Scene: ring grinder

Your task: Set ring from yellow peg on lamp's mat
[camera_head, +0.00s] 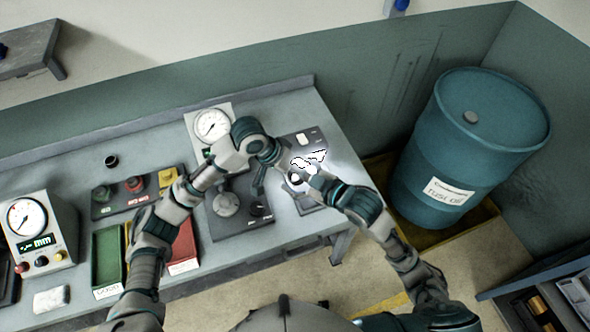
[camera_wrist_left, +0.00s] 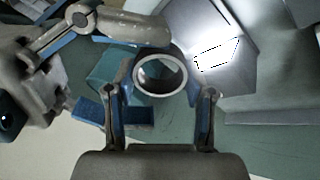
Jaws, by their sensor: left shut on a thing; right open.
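My left gripper (camera_wrist_left: 162,88) is shut on a grey metal ring (camera_wrist_left: 160,75), held between its fingertips with its round hole facing the left wrist camera. In the head view the left gripper (camera_head: 281,168) is over the bright lamp area, and the ring (camera_head: 296,179) shows small there. The lit mat (camera_head: 311,202) lies under the hands, largely covered by them and glare. My right gripper (camera_head: 308,174) is open close to the left one. Part of it shows at the upper left in the left wrist view (camera_wrist_left: 95,28). The yellow peg (camera_head: 167,176) stands on a dark panel with no ring visible on it.
Green (camera_head: 107,258) and red (camera_head: 184,252) trays, a dial gauge (camera_head: 212,124), a grinder unit (camera_head: 227,205) and a measuring box (camera_head: 38,230) occupy the bench. A blue barrel (camera_head: 475,140) stands right of it.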

